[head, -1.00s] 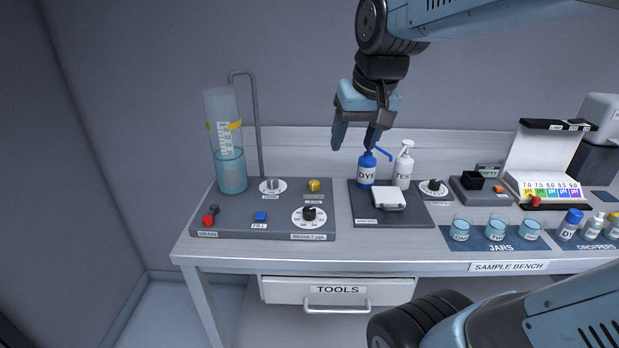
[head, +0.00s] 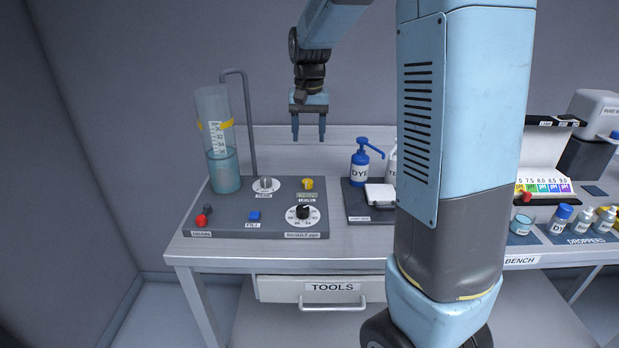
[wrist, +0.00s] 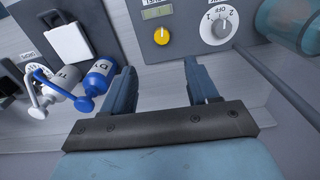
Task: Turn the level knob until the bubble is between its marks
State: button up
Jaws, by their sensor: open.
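The yellow level knob (head: 307,183) stands at the back right of the grey control panel (head: 225,216), behind the black dial. In the wrist view the yellow knob (wrist: 161,36) lies beyond my fingertips, beside a small greenish display window (wrist: 157,12). That window is too small to make out a bubble or its marks. My gripper (head: 309,132) is open and empty, pointing down above the back of the bench, higher than the knob and not touching it. In the wrist view its two fingers (wrist: 162,75) are spread apart with nothing between them.
The water cylinder (head: 223,172) and its bent pipe (head: 248,130) rise left of the knob. The white tank dial (head: 266,184) sits close on its left. The blue dye bottle (head: 361,165) stands to the right. My own arm hides part of the right bench.

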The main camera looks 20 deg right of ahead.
aim_at(308, 181)
jog(key=f, duration=1.4)
jog(key=shift+w+a+f, duration=0.1)
jog(key=shift+w+f, duration=0.1)
jog(key=shift+w, duration=0.15)
jog(key=c, duration=1)
jog(key=shift+c, duration=0.2)
